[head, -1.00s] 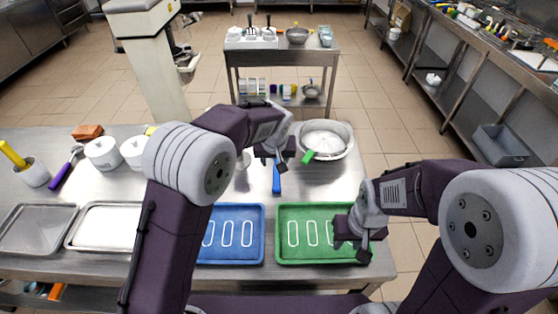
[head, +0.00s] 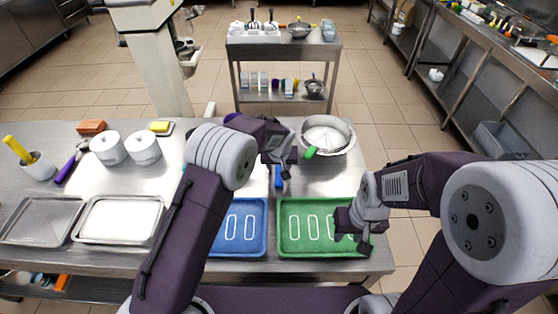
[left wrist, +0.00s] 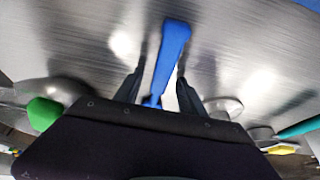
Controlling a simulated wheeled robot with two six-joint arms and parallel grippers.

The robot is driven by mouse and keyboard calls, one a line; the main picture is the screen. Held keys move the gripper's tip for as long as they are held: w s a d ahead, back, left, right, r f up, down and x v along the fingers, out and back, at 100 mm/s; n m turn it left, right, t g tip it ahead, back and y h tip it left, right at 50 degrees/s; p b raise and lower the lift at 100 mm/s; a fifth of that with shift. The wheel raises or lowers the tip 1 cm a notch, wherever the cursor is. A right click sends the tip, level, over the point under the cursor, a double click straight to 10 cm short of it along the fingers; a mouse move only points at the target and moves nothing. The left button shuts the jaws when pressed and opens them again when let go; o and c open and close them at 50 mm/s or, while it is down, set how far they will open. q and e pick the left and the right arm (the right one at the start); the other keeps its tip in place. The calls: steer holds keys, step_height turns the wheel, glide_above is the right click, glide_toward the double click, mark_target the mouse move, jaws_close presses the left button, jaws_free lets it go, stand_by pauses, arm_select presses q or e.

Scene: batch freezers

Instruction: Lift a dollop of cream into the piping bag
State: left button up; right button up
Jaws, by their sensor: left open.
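A blue-handled tool (head: 278,182) lies on the steel table; its far end is hidden by my left gripper. My left gripper (head: 281,170) is open above it. In the left wrist view the blue handle (left wrist: 171,48) shows between the open fingers (left wrist: 160,85), not gripped. A steel bowl (head: 338,146) stands to the right, with a green handle (head: 311,152) at its rim. I cannot make out cream in it. No piping bag can be identified. My right gripper (head: 352,238) is open and empty over the right part of the green tray (head: 297,248).
A blue tray (head: 240,250) lies left of the green one, partly behind my left arm. Two metal trays (head: 118,240) lie at front left. White pots (head: 108,148), a sponge (head: 160,127) and a tool holder (head: 40,170) stand at back left. A trolley (head: 285,45) stands beyond the table.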

arm_select(q)
steer(key=shift+s, duration=0.15)
steer(key=shift+f, duration=0.1)
jaws_close()
step_height(320, 180, up, 10)
stand_by(0.4)
steer(key=c, duration=1)
jaws_free()
jaws_close()
